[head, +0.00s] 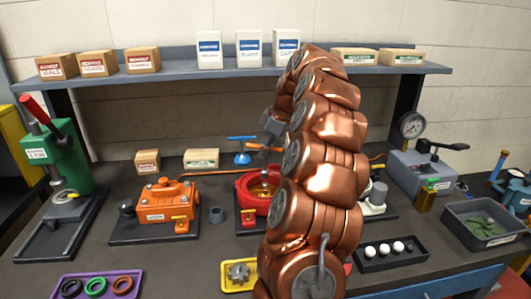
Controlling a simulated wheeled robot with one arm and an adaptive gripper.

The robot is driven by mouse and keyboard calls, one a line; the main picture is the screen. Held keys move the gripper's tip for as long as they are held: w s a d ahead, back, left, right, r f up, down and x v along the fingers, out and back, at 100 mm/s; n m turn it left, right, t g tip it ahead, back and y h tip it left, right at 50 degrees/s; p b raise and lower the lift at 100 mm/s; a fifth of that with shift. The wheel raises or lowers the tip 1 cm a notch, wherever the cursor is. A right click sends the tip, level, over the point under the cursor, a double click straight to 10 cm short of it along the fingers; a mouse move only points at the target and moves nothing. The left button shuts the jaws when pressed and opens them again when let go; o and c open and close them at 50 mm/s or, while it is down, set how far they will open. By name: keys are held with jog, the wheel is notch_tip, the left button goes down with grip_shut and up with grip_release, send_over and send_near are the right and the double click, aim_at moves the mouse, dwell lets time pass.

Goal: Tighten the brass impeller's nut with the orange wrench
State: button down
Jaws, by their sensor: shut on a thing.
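The brass impeller (262,190) sits inside a round red housing (246,202) at the centre of the bench. Its nut is too small to make out. My gripper (264,158) is above the housing, pointing down, partly hidden by my copper-coloured arm. It is shut on a thin orange bar that looks like the orange wrench (210,176), which reaches out to the left above the bench. Whether the wrench's head touches the nut cannot be told. My arm hides the right side of the housing.
An orange motor (167,202) stands left of the housing, and a green press (58,150) at the far left. A blue-handled tool (242,157) is behind the housing. A yellow tray (236,286) with a gear is in front. A black tray with white balls (390,264) is at right.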

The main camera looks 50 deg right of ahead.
jog(key=n, duration=0.2)
jog(key=n+g+y, duration=0.1)
jog(key=n, duration=0.1)
jog(key=shift+f+n, duration=0.2)
jog(key=shift+n, duration=0.2)
jog(key=n+g+y+p, duration=0.1)
jog(key=n+p, duration=0.2)
jog(key=p, duration=0.1)
jog(key=shift+r, duration=0.1)
jog(key=shift+n+p, duration=0.5)
jog(key=shift+p, duration=0.35)
jog(key=shift+f+n+g+p, duration=0.3)
jog(key=shift+f+n+g, duration=0.1)
jog(key=shift+d, duration=0.1)
jog(key=shift+f, duration=0.1)
jog(key=shift+f+b, duration=0.95)
jog(key=shift+f, duration=0.2)
